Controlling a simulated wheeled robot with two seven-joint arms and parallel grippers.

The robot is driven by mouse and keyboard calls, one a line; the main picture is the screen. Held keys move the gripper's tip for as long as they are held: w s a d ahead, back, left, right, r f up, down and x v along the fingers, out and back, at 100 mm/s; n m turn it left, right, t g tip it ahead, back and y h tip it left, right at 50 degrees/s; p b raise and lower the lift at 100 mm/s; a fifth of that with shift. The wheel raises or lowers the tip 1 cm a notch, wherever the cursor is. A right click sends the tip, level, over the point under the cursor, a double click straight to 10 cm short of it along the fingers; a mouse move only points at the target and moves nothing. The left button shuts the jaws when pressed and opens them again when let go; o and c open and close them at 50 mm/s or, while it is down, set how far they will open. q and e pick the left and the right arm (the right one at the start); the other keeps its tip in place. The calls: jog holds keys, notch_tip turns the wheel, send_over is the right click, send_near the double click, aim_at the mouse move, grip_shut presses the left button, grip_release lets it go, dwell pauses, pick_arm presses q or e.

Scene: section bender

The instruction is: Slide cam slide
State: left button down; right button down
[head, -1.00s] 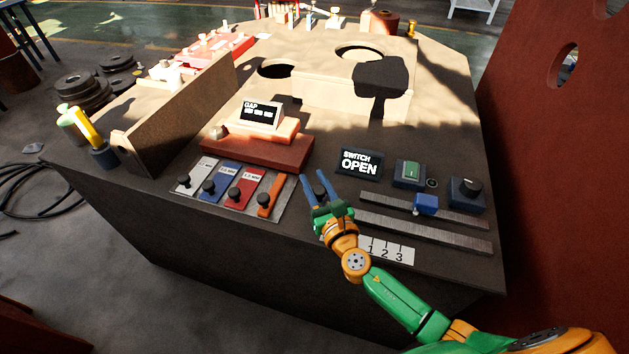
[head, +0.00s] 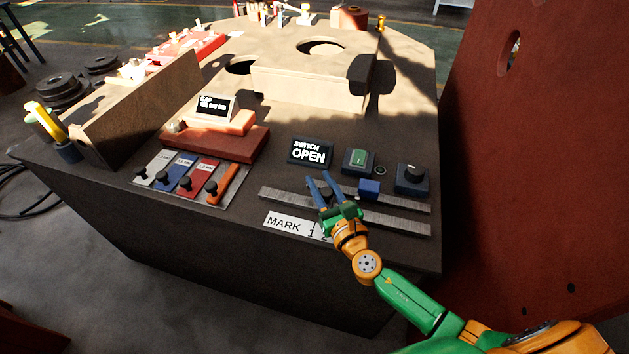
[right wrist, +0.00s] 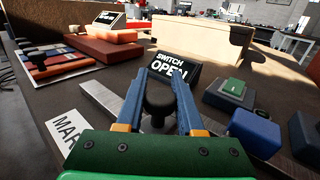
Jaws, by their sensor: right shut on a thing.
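My right gripper (head: 323,187) is over the front metal rail (head: 400,226) on the bench's control panel. In the right wrist view, its two blue fingers (right wrist: 162,84) are shut on a black knob (right wrist: 158,100) above the rail (right wrist: 100,98). I take this knob to be the cam slide's; the gripper hides it in the head view. A label reading MARK (head: 284,223), with numbers partly covered by the gripper, lies in front of the rail. My left gripper is not in view.
A blue block (head: 369,189) sits on the rear rail, right of the gripper. Behind stand a sign reading SWITCH OPEN (head: 309,152), a green button box (head: 357,160) and a black knob box (head: 411,177). Coloured gauge strips (head: 187,179) lie left. A red-brown panel (head: 550,180) stands right.

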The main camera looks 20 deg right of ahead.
jog(key=shift+s+d, duration=0.35)
jog(key=shift+d, duration=0.2)
jog(key=shift+w+a, duration=0.1)
jog(key=shift+a, duration=0.1)
jog(key=c, duration=0.5)
grip_release()
jog(key=shift+w+a, duration=0.35)
jog(key=shift+a, duration=0.05)
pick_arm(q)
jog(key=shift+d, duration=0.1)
pick_arm(e)
jog(key=shift+d, duration=0.1)
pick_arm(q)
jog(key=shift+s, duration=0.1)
pick_arm(e)
jog(key=shift+s, duration=0.1)
